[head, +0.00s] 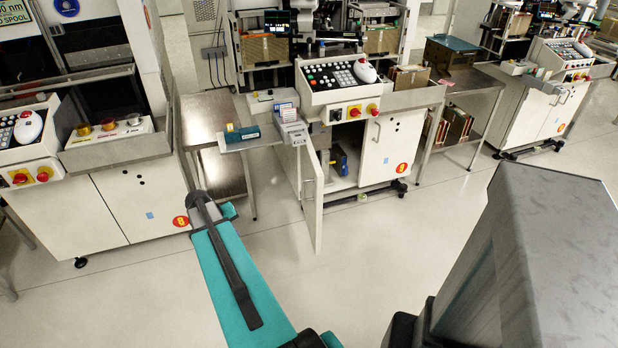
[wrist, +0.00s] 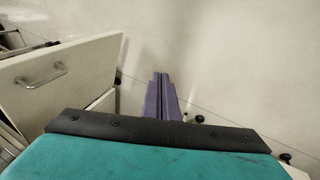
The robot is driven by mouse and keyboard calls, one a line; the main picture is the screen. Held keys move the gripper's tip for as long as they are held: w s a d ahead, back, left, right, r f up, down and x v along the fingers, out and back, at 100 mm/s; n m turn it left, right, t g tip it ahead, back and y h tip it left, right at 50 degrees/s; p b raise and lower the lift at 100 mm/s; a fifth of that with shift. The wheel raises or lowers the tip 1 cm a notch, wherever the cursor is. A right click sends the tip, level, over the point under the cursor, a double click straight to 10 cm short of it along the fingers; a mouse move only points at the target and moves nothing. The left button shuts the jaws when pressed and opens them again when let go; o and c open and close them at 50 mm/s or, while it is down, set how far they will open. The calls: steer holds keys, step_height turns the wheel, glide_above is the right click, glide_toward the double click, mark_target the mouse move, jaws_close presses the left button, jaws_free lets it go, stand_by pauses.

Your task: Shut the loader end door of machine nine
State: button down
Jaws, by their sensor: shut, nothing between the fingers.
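Machine nine (head: 395,150) stands in the middle of the head view, with a round red label on its white lower cabinet. Its loader end door (head: 318,205) stands open at the cabinet's left end, seen nearly edge-on and sticking out towards me. The head view hides the fingers.
Machine eight (head: 120,205) stands at the left. A small shelf with a teal box (head: 242,134) juts out by machine nine's left end, above the door. A metal side table (head: 215,118) stands between the machines. The pale floor (head: 300,285) in front is clear.

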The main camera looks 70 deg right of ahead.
steer(key=s+d+r+m+h, duration=0.1)
steer(key=s+d+r, duration=0.3)
steer(key=d, duration=0.3)
steer(key=s+d+r+m+h, duration=0.1)
steer(key=s+d+r+m, duration=0.1)
steer(key=s+d+r, duration=0.2)
steer(key=s+d+r+m+g, duration=0.1)
steer(key=s+d+r, duration=0.3)
steer(key=d+r, duration=0.3)
steer(key=d, duration=0.5)
steer(key=shift+s+r+h+b, duration=0.2)
steer(key=shift+r+h+b, duration=0.2)
steer(key=shift+f, duration=0.1)
steer(key=p, duration=0.1)
glide_toward(314, 179)
steer(key=f, duration=0.1)
steer(key=d+f, duration=0.1)
steer(key=f, duration=0.1)
steer(key=shift+w+d+f, duration=0.15)
steer(key=shift+w+f, duration=0.05)
steer(key=shift+s+d, duration=0.4)
steer(key=shift+s, duration=0.3)
